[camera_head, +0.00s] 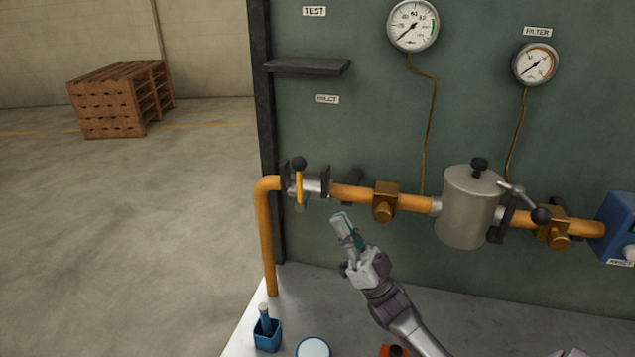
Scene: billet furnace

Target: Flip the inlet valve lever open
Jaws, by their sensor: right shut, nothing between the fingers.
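The valve at the left end of the orange pipe (352,192) has a yellow lever (300,188) with a black ball knob (299,163) at its upper end. The lever stands roughly upright in the picture, across the pipe line. My right gripper (342,224) is shut and empty. It is below and to the right of this lever, apart from it, in front of the pipe. My left gripper is not in view.
Two gauges (413,26) (536,64) and a dark shelf (307,66) are on the green panel (375,130). A blue holder (267,334) and a round white-topped item (313,347) stand on the bench below. A blue box (617,222) is at the right.

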